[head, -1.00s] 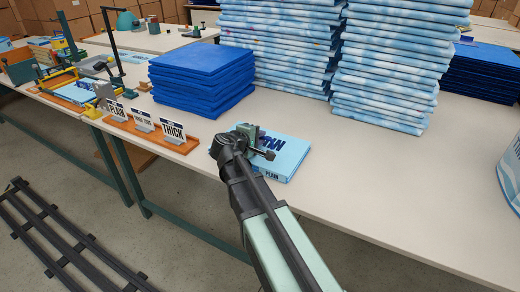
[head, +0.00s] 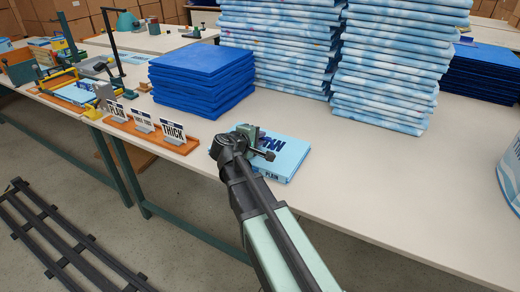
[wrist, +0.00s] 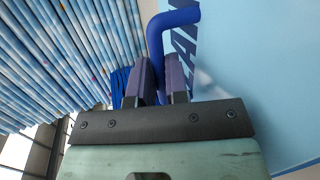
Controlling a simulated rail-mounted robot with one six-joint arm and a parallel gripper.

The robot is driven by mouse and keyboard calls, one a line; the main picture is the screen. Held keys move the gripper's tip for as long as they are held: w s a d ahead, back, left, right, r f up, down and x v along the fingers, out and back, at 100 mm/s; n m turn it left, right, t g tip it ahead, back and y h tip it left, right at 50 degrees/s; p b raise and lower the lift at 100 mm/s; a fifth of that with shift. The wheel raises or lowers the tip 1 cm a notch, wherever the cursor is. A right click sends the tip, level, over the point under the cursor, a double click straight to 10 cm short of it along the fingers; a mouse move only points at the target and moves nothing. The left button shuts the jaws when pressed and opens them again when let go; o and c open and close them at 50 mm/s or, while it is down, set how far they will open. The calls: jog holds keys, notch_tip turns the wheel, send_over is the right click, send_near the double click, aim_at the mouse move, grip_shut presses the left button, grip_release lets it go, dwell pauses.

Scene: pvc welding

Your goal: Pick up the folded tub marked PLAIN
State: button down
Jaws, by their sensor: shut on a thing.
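The folded tub marked PLAIN (head: 292,158) is a flat light-blue packet with dark lettering. It lies on the pale table, and the word PLAIN shows on its front edge. In the wrist view its light-blue face (wrist: 265,90) fills the right side. My gripper (wrist: 160,72) is over the tub's left part, shut on a bent dark-blue tube-like handle (wrist: 155,40) that stands at the tub's face. The two fingers sit on either side of it. In the head view my gripper (head: 258,143) hides part of the tub, and the handle is not clear there.
Tall stacks of light-blue folded sheets (head: 388,70) stand behind the tub. A dark-blue stack (head: 200,80) is behind left. A round container (head: 512,175) is at far right. The table between is clear.

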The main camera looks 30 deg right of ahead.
jog(key=shift+r, duration=0.1)
dwell(0.7)
notch_tip(320, 180, up, 20)
jog(key=p, duration=2)
